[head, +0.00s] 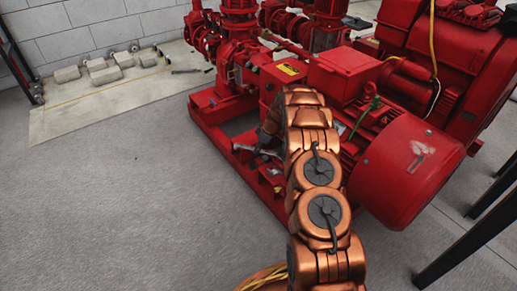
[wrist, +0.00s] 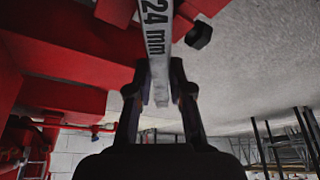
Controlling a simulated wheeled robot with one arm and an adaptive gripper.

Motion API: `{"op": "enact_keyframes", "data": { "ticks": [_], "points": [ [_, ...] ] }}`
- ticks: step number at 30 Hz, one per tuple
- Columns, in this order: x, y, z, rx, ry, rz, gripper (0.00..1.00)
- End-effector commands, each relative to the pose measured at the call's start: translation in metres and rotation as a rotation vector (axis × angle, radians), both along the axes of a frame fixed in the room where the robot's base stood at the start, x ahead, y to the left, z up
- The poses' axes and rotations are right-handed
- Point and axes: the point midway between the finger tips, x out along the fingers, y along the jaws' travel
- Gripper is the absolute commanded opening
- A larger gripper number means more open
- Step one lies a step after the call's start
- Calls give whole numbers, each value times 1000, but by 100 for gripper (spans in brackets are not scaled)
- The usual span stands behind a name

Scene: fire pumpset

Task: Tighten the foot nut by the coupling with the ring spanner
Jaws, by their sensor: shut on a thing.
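A grey spanner (wrist: 157,30) marked "24 mm" runs up through the wrist view. My gripper (wrist: 160,88) is shut on its shank, with one finger on each side. The spanner's far end is cut off by the top edge, so I cannot see whether it is around a nut. A dark hexagonal nut or bolt head (wrist: 199,36) shows just right of the spanner, apart from it in the picture. In the head view my gripper is low beside the red pumpset base, partly hidden by my arm, and a grey part of the spanner (head: 243,148) shows there. The coupling foot nut cannot be made out clearly.
The red pumpset base frame (head: 222,128) and the large red motor (head: 405,170) stand close around my arm. Grey floor (head: 120,200) is open at the left. A pale slab (head: 100,103) with several blocks lies at the back left. Dark legs (head: 470,235) stand at right.

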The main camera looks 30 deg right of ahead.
Motion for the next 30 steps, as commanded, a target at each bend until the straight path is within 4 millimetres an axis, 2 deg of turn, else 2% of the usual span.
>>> {"op": "enact_keyframes", "data": {
  "ticks": [10,30],
  "points": [
    [0,0,3,0,-1,0,0],
    [0,0,29,0,-1,0,0]
  ]
}}
